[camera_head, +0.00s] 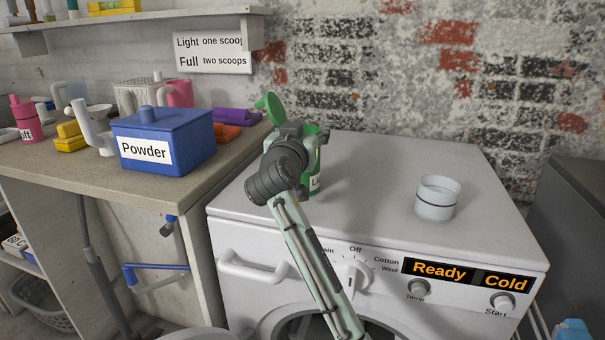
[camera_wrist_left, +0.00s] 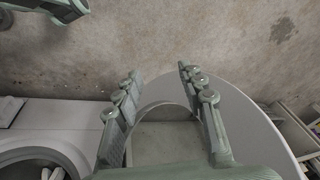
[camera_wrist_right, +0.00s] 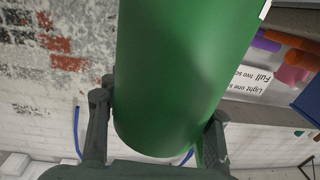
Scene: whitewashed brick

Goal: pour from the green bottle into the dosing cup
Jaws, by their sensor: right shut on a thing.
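The green bottle (camera_head: 314,178) is at the back left of the washing machine top, upright, with its green lid (camera_head: 270,107) flipped open. My right gripper (camera_head: 294,132) is shut on the bottle, and the wrist hides much of it. In the right wrist view the fingers (camera_wrist_right: 158,118) sit on both sides of the green bottle (camera_wrist_right: 185,70). I cannot tell whether its base touches the machine. The dosing cup (camera_head: 436,203), pale and translucent with a dark line, stands upright to the right, apart from the bottle. My left gripper (camera_wrist_left: 160,76) is open and empty, above the floor.
The washing machine top (camera_head: 375,160) is clear between bottle and cup. On the counter to the left stand a blue Powder box (camera_head: 168,140) and several smaller items. A brick wall (camera_head: 420,80) rises behind. A dark grey unit (camera_head: 572,170) stands at the right.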

